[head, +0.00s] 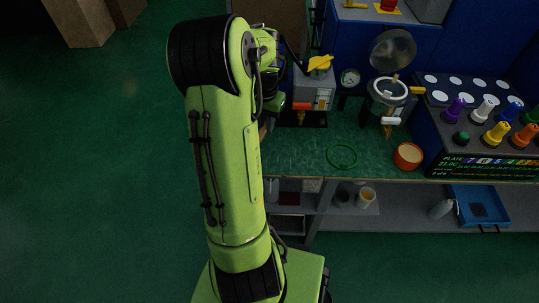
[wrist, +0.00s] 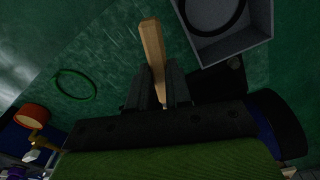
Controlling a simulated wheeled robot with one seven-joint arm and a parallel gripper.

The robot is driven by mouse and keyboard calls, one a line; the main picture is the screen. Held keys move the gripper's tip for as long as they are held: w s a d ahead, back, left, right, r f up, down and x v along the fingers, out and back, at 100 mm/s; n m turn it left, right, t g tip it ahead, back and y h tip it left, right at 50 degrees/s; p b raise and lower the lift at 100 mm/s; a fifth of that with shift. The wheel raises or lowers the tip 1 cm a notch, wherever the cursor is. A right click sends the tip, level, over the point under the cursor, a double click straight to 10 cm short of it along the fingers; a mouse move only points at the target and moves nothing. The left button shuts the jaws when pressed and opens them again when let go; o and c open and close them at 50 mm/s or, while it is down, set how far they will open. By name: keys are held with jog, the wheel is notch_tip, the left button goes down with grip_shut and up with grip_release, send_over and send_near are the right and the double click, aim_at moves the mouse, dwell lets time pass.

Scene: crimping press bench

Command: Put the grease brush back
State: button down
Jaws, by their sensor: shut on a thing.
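In the wrist view my gripper (wrist: 158,92) is shut on a pale wooden handle (wrist: 152,45), which I take to be the grease brush. The handle sticks out beyond the fingertips over the green bench top. Its bristle end is not visible. In the head view my own green arm hides the brush and the fingers. I cannot tell whether the brush touches the bench.
A green ring (head: 342,156) and an orange bowl (head: 408,156) sit on the bench top. A grey open box (wrist: 264,38) with a black ring lies near the handle. Presses with a gauge (head: 350,78) and a rack of coloured knobs (head: 497,132) stand behind and right.

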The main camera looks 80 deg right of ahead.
aim_at(268, 151)
jog(key=f+b, duration=0.1)
jog(key=f, duration=0.4)
jog(key=f+b, duration=0.2)
jog(key=f, duration=0.3)
jog(key=shift+s, duration=0.2)
jog(key=shift+f, duration=0.2)
jog(key=c, duration=1.1)
grip_release()
jog(key=shift+r, duration=0.1)
jog(key=shift+o, duration=0.2)
jog(key=r+p, duration=0.1)
jog(key=r, duration=0.3)
jog(key=r+p, duration=0.1)
jog(key=r, duration=0.3)
jog(key=r+p, duration=0.2)
jog(key=r, duration=0.2)
jog(key=shift+a+r, duration=0.2)
jog(key=shift+a, duration=0.1)
jog(key=shift+w, duration=0.1)
